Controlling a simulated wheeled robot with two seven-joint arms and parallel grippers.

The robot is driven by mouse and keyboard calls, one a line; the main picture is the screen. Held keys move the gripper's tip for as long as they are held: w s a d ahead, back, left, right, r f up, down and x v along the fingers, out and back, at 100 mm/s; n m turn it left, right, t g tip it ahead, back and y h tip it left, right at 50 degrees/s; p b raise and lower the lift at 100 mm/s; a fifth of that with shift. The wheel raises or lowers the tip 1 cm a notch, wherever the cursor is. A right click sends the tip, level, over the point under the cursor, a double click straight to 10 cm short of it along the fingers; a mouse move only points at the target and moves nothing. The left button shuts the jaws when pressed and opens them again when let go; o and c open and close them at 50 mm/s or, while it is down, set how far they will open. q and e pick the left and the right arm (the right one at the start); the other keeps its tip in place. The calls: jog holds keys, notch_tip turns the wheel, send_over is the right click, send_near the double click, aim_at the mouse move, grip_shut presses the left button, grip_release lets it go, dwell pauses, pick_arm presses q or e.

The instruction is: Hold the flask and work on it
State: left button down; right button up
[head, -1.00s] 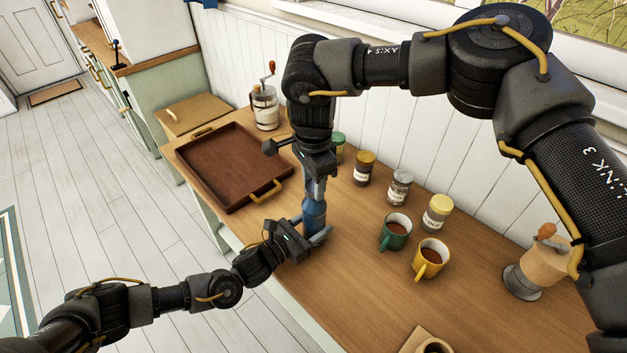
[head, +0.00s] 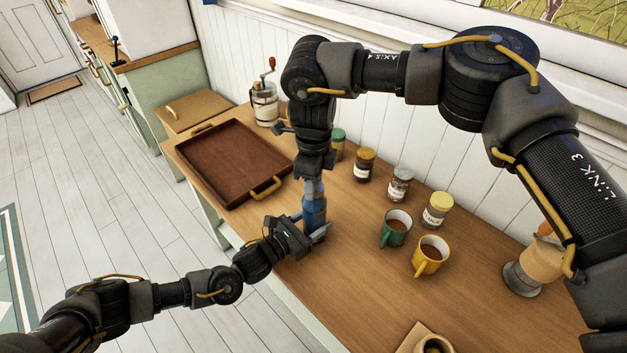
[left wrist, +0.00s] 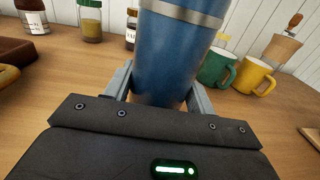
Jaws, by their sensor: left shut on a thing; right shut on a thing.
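The blue flask (head: 315,212) stands upright on the wooden counter, to the right of the tray. It also fills the upper middle of the left wrist view (left wrist: 175,55), with a silver band near the top of that picture. My left gripper (head: 312,236) comes in from the left and is shut around the flask's lower body. In the left wrist view its fingers (left wrist: 160,92) sit on both sides of the flask. My right gripper (head: 314,186) points down from above and is shut on the flask's top. The top itself is mostly hidden by the fingers.
A brown tray (head: 222,190) lies left of the flask. Several jars (head: 398,185) stand along the wall. A green mug (head: 396,230) and a yellow mug (head: 430,256) stand right of the flask.

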jog(key=m, duration=0.5)
jog(key=shift+m, duration=0.3)
jog(key=m, duration=0.2)
jog(key=shift+m, duration=0.4)
jog(key=m, duration=0.4)
jog(key=shift+m, duration=0.4)
jog(key=m, duration=0.7)
jog(key=shift+d, duration=0.1)
jog(key=m, duration=0.6)
jog(key=o, duration=0.9)
jog(key=shift+o, duration=0.2)
jog(key=shift+r, duration=2.2)
jog(key=shift+c, duration=0.2)
